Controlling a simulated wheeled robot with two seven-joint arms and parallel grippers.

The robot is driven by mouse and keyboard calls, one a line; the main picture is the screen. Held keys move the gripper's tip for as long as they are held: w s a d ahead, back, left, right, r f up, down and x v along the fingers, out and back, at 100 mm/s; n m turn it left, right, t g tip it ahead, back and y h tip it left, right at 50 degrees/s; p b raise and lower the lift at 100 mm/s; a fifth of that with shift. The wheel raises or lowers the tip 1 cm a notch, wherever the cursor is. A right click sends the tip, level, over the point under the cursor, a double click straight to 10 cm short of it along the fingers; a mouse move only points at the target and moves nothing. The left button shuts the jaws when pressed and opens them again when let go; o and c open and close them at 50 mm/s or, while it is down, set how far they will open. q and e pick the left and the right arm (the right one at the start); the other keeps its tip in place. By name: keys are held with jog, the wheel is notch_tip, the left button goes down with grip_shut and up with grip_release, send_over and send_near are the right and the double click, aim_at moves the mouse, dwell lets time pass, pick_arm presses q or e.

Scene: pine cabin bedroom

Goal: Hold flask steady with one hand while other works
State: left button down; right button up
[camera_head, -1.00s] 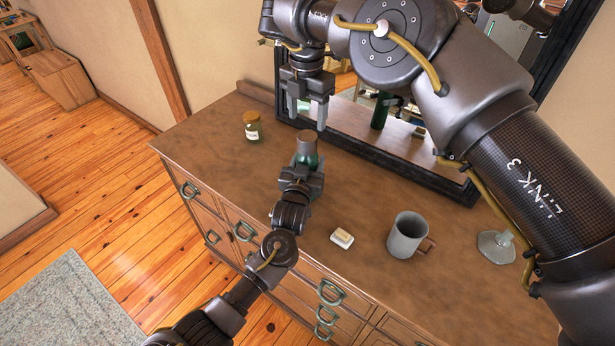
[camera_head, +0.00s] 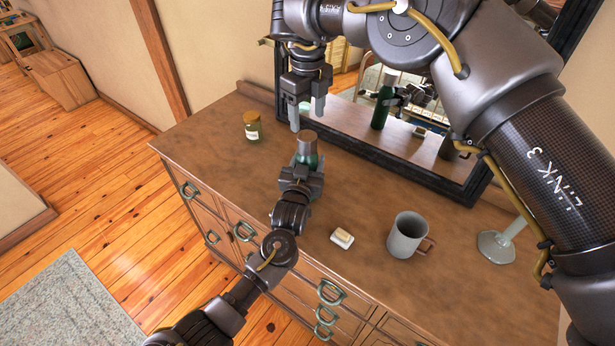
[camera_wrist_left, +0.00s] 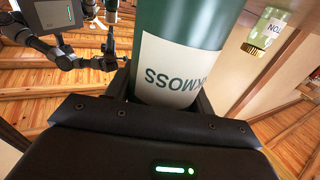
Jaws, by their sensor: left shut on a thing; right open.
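The green flask (camera_head: 307,155) with a brown cap stands upright on the dresser top (camera_head: 200,140). My left gripper (camera_head: 303,176) is shut around the flask's body. In the left wrist view the flask (camera_wrist_left: 178,30) fills the space between the fingers, with a pale label partly readable as "MOSS". My right gripper (camera_head: 307,118) points down, open and empty, with its fingertips just above the flask's cap. From the head view I cannot tell whether a fingertip touches the cap.
A small labelled jar (camera_head: 252,126) stands left of the flask. A soap-like block on a dish (camera_head: 342,238), a grey mug (camera_head: 407,234) and a glass-like stand (camera_head: 497,246) are to the right. A black-framed mirror (camera_head: 440,175) stands behind.

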aim_at(307, 136)
jog(key=shift+n, duration=0.8)
jog(key=shift+f, duration=4)
